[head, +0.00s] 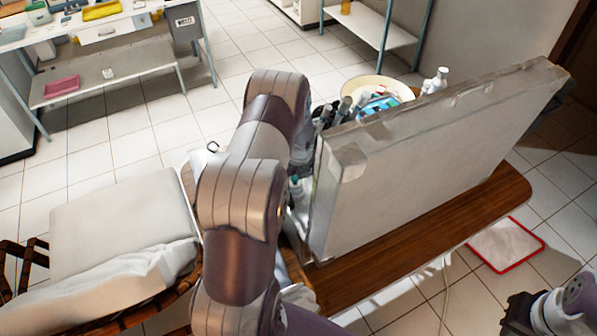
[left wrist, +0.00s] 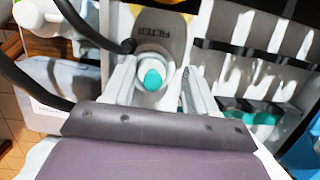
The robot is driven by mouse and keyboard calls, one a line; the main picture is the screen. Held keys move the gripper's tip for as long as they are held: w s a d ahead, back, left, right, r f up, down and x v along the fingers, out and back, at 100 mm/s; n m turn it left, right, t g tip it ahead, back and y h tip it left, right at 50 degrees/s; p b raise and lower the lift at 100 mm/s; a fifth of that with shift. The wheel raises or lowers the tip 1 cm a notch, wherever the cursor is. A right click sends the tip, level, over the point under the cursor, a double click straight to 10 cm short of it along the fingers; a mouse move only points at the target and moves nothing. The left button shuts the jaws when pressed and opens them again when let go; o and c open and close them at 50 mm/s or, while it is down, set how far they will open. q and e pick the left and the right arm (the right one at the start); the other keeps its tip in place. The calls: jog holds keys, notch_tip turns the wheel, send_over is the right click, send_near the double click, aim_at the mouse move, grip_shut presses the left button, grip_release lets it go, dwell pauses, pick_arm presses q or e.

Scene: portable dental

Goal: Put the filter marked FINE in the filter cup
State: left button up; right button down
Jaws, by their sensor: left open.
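In the left wrist view, a round white cup (left wrist: 154,63) sits below an upside-down FILTER label (left wrist: 158,27). A small teal piece (left wrist: 152,79) shows at its middle; I cannot tell whether it is a filter. My left gripper (left wrist: 155,86) is open, its pale fingers on either side of the teal piece. Contact cannot be made out. No FINE marking is readable. In the head view my left arm reaches down beside the case and hides most of the gripper. Part of my right arm (head: 560,310) shows at the lower right; its jaws are not clear.
A large grey case (head: 420,160) stands upright on a wooden table (head: 400,270). Dark handpieces stand behind it, near a pale bowl (head: 403,90) and white bottles (head: 441,77). Teal pieces (left wrist: 255,116) lie at the right of the wrist view. A dark hose (left wrist: 85,25) crosses close by.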

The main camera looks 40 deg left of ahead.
pick_arm(q)
jog(key=shift+s+r+g+b, duration=0.3)
jog(key=shift+s+r, duration=0.15)
jog(key=shift+r, duration=0.4)
notch_tip(320, 180, up, 11)
jog(key=s+d, duration=0.1)
jog(key=d, duration=0.1)
jog(key=shift+d+f, duration=0.15)
pick_arm(e)
jog(key=shift+w+a+f, duration=0.75)
jog(key=shift+a+f, duration=0.1)
jog(key=shift+f, duration=0.1)
